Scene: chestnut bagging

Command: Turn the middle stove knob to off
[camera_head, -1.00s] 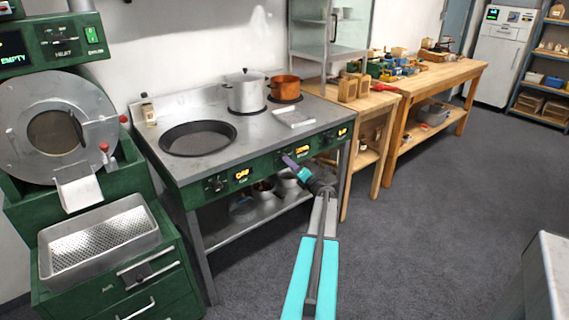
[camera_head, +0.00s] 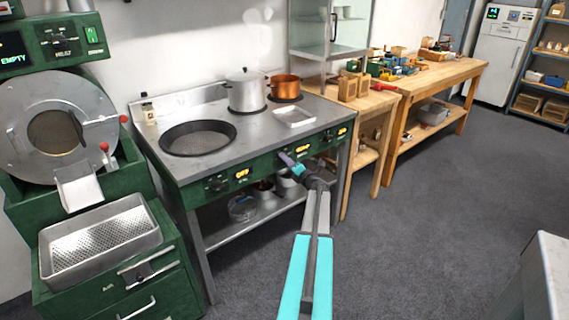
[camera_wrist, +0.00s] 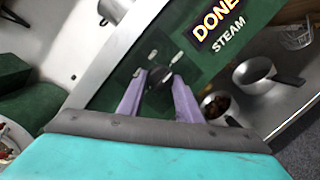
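The stove (camera_head: 225,160) has a green front panel with a row of dark knobs and lit displays. The middle display (camera_head: 303,149) glows orange; in the wrist view it reads DONE (camera_wrist: 216,22) above the word STEAM. The middle knob (camera_wrist: 158,77) is dark and round, with pale marks around it. My gripper (camera_head: 286,158) is at the panel's middle and hides this knob in the head view. In the wrist view my gripper's purple fingers (camera_wrist: 159,88) stand apart, one on each side of the knob, with seemingly narrow gaps. Contact is not clear.
The left display (camera_head: 242,174) reads OFF. A dark pan (camera_head: 198,138), a silver pot (camera_head: 246,92), a copper pot (camera_head: 285,87) and a white tray (camera_head: 295,117) are on the stove top. Pots sit on the lower shelf (camera_head: 225,232).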

